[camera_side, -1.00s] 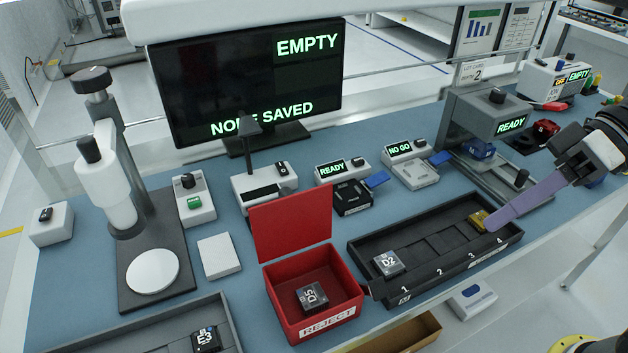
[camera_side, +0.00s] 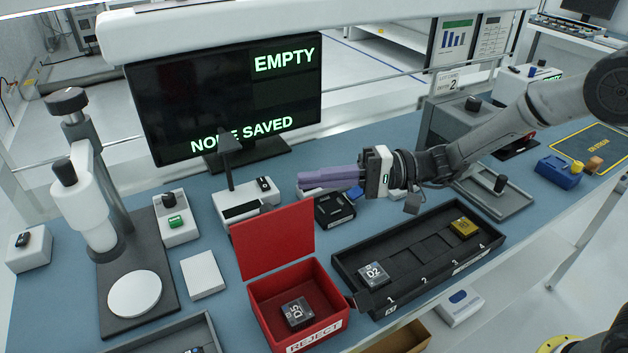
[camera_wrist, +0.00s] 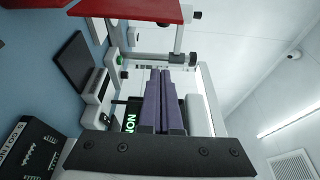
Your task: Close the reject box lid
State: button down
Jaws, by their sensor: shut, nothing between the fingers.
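The red reject box (camera_side: 315,340) stands at the front middle of the bench in the side view. Its red lid (camera_side: 273,241) stands open, raised upright at the back edge of the box. A dark block marked D5 (camera_side: 298,312) lies inside the box. My gripper (camera_side: 302,181) is shut and empty, its purple fingers pointing left, above the bench behind and to the right of the lid. In the wrist view the shut fingers (camera_wrist: 165,85) show at the centre, and a red panel, likely the lid (camera_wrist: 125,10), shows at the top.
A black tray (camera_side: 415,257) with a block marked D2 (camera_side: 373,274) and a gold block (camera_side: 463,228) lies right of the box. A microscope-like stand (camera_side: 100,210) is at the left. The monitor (camera_side: 225,100) and a small lamp device (camera_side: 248,203) stand behind the lid.

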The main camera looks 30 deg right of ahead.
aim_at(271, 206)
jog(key=s+a, duration=0.1)
jog(key=a, duration=0.6)
jog(key=shift+s, duration=0.3)
jog(key=shift+s+a+r, duration=0.1)
jog(key=shift+s+r, duration=0.15)
jog(key=shift+s, duration=0.2)
jog(key=shift+s+r, duration=0.2)
jog(key=shift+s, duration=0.5)
jog(key=s+f+n+y, duration=0.1)
jog(key=s+f+n, duration=0.3)
jog(key=s, duration=0.7)
jog(key=shift+s+f+n+y, duration=0.2)
jog(key=shift+f+n+y, duration=0.1)
jog(key=shift+f, duration=0.4)
